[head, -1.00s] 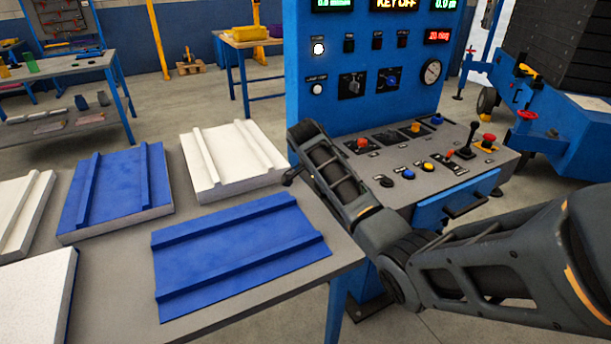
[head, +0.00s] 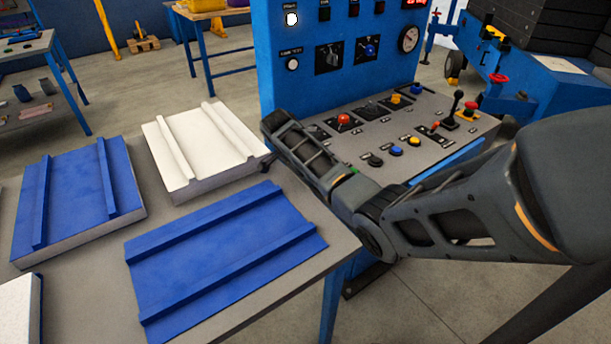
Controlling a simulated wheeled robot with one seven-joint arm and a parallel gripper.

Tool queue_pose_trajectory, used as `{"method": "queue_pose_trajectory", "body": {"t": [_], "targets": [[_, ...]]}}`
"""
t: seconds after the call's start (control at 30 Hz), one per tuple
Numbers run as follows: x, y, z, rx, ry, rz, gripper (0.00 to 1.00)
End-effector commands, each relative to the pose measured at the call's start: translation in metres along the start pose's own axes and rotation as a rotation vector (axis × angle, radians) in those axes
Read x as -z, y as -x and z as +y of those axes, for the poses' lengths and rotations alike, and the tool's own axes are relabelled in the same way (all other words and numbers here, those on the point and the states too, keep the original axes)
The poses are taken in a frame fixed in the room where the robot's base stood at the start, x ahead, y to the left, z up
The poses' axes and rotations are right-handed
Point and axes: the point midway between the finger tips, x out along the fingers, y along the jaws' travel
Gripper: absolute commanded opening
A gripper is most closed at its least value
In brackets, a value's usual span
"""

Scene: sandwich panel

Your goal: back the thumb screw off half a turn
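I cannot make out a thumb screw in this view. My arm reaches in from the right and bends at the elbow. Its far end stands between the white panel (head: 205,150) and the blue control console (head: 430,120). My gripper is mostly hidden behind that end of the arm; only a small dark piece (head: 266,166) shows below it, close to the white panel's right edge. Whether the fingers are open or shut, or touch anything, does not show.
A ribbed blue panel (head: 225,255) lies on the grey table (head: 300,240), with another blue panel (head: 80,200) to its left. The console carries a red button (head: 343,120), knobs, a joystick (head: 454,104) and a gauge (head: 408,39). Bare floor shows at lower right.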

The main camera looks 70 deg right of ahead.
Motion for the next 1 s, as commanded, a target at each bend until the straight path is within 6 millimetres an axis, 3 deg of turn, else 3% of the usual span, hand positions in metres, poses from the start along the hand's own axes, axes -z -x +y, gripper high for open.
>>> {"method": "queue_pose_trajectory", "body": {"t": [0.37,0.9,1.0], "targets": [[0.0000,-0.0083,-0.0001,0.001,0.000,0.000,0.52],[0.0000,-0.0083,0.0001,0.000,0.000,0.000,0.03],[0.0000,-0.0083,0.0001,0.000,0.000,0.000,0.00]]}}
